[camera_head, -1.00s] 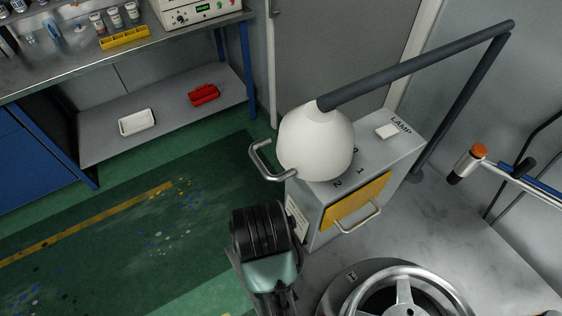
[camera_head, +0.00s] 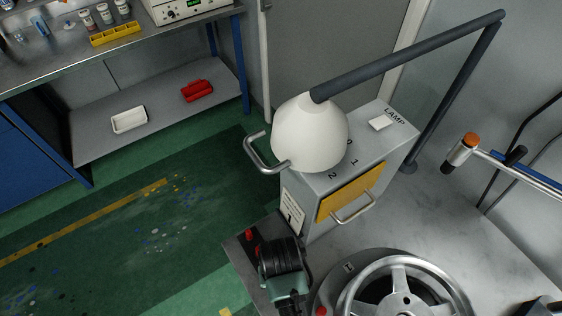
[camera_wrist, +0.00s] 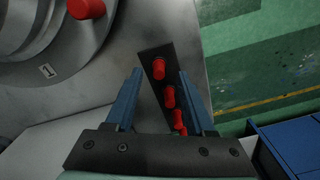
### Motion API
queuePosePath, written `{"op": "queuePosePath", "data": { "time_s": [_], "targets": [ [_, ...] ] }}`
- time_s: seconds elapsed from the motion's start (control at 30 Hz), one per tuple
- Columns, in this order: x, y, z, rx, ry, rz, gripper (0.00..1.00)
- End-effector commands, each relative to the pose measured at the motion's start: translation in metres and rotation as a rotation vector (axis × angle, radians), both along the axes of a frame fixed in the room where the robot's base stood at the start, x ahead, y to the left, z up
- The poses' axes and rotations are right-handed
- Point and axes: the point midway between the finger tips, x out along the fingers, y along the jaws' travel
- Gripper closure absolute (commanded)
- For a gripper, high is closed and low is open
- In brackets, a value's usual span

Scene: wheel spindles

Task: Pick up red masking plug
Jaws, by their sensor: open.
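Several red masking plugs stand in a row on a dark strip; the one at the far end (camera_wrist: 159,69) shows between my fingertips in the wrist view, with another plug (camera_wrist: 169,97) nearer the palm. My gripper (camera_wrist: 159,76) is open, its blue fingers on either side of the strip, with nothing held. I cannot tell its height above the plugs. In the head view a red plug (camera_head: 249,234) shows on the strip beside my wrist, which hides part of the row. Another red plug (camera_wrist: 86,9) sits on the round wheel fixture; it shows in the head view too (camera_head: 321,311).
A grey lamp box (camera_head: 392,149) with a white globe (camera_head: 310,135) and metal handle stands behind my wrist. A spoked wheel (camera_head: 402,285) lies on the grey bench to the right. The green floor (camera_head: 120,240) is open on the left.

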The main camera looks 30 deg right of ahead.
Motion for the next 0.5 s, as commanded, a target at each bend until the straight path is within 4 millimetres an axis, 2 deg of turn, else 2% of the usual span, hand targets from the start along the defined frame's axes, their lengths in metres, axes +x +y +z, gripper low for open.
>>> {"op": "queuePosePath", "data": {
  "time_s": [0.2, 0.5],
  "targets": [
    [-0.001, -0.001, -0.025, 0.001, 0.002, -0.001, 0.46],
    [-0.001, -0.001, -0.029, 0.000, -0.001, 0.000, 0.46]
  ]
}}
